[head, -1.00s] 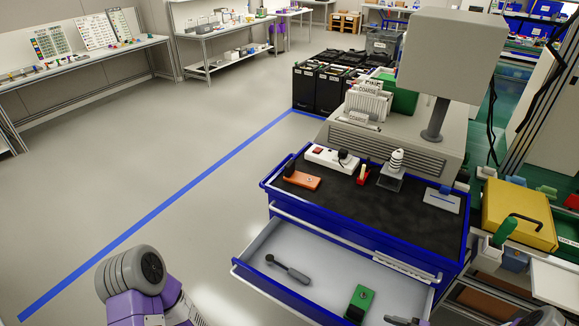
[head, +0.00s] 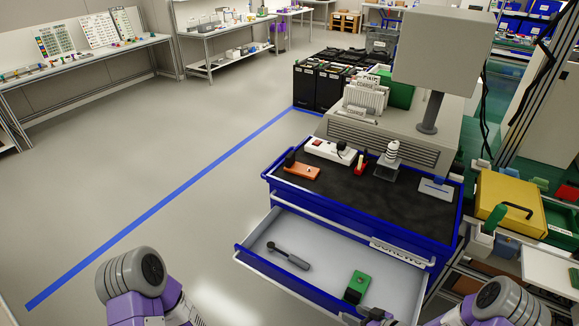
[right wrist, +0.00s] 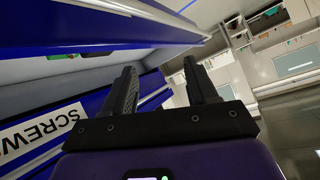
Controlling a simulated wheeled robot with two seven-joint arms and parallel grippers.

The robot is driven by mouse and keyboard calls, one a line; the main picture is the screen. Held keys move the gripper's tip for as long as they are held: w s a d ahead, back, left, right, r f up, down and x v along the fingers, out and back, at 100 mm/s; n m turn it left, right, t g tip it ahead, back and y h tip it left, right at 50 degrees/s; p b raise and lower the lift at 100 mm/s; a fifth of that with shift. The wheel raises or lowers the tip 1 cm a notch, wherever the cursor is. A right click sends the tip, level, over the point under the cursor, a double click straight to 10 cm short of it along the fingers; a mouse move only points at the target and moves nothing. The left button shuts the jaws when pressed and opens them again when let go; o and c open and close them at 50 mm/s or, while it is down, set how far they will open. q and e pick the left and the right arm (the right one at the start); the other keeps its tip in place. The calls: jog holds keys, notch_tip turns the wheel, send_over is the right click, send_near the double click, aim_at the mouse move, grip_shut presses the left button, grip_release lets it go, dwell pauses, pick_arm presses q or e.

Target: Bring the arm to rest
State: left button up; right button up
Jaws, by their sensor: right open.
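My right gripper (head: 372,314) shows at the bottom edge of the head view, by the front edge of the open drawer (head: 309,258). In the right wrist view its two black fingers (right wrist: 160,82) are apart with nothing between them. A blue and white cabinet edge runs just beyond them, and a white "SCREW..." label (right wrist: 43,124) is at the left. I cannot tell whether the fingers touch the cabinet. My left arm comes in at the lower left of the head view, and its gripper is out of frame.
The drawer holds a dark ratchet-like tool (head: 287,256) and a green block (head: 357,287). The blue cabinet's black top (head: 360,189) carries a power strip (head: 330,150) and an orange item (head: 301,171). A yellow case (head: 505,205) stands right. Floor at left is clear.

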jog(key=s+a+f+m+g+h, duration=0.2)
jog(key=s+a+m+g, duration=0.15)
jog(key=s+a, duration=0.35)
jog(key=s+a+f+m+g+h, duration=0.2)
jog(key=s+a+m+g, duration=0.15)
jog(key=s, duration=0.55)
jog(key=shift+g, duration=0.4)
jog(key=f+b, duration=0.5)
jog(key=shift+s+a+f, duration=0.25)
jog(key=shift+s+a, duration=0.1)
jog(key=shift+a, duration=0.05)
jog(key=shift+c, duration=0.5)
